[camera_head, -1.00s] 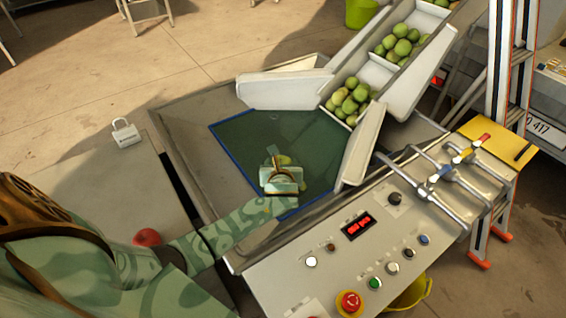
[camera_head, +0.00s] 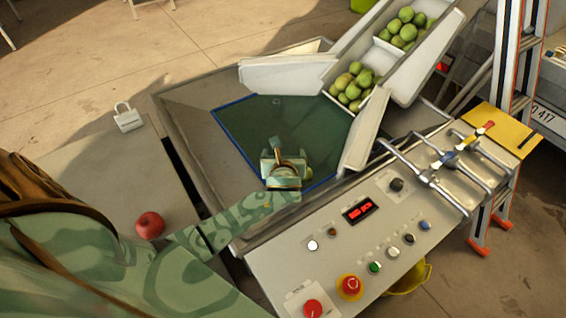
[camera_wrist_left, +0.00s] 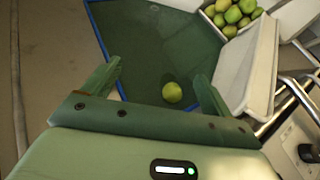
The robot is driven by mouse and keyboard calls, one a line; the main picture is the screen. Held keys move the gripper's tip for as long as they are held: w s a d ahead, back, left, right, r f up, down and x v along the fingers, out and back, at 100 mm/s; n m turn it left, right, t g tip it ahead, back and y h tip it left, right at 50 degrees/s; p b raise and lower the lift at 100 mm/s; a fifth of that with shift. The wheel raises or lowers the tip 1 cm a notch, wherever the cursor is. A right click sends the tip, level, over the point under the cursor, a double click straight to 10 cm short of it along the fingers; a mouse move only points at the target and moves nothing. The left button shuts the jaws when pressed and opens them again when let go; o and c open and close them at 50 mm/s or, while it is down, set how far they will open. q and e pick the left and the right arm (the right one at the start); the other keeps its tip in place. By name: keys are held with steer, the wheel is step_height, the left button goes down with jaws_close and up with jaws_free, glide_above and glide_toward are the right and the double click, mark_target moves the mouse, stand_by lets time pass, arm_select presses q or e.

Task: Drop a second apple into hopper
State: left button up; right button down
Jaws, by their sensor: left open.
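My left gripper (camera_head: 284,162) is over the near end of the hopper's dark green floor (camera_head: 265,125), which has a blue edge. In the left wrist view the left gripper (camera_wrist_left: 158,85) is open, with its fingers wide apart. A green apple (camera_wrist_left: 172,92) lies on the hopper floor below and between the fingers, apart from them in that picture. In the head view this apple (camera_head: 308,174) shows only partly beside the gripper. A red apple (camera_head: 149,225) lies on the grey surface beside my left arm. My right gripper is not in view.
Several green apples sit in the stepped chute (camera_head: 353,90) at the hopper's far side. White guide walls (camera_head: 288,73) flank the opening. A control panel (camera_head: 335,265) with buttons and levers is at the right. A padlock (camera_head: 127,117) lies at the left.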

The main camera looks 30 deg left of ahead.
arm_select(q)
steer(key=p+v, duration=0.3)
steer(key=v, duration=1)
steer(key=shift+s+p, duration=0.15)
steer(key=shift+p, duration=0.15)
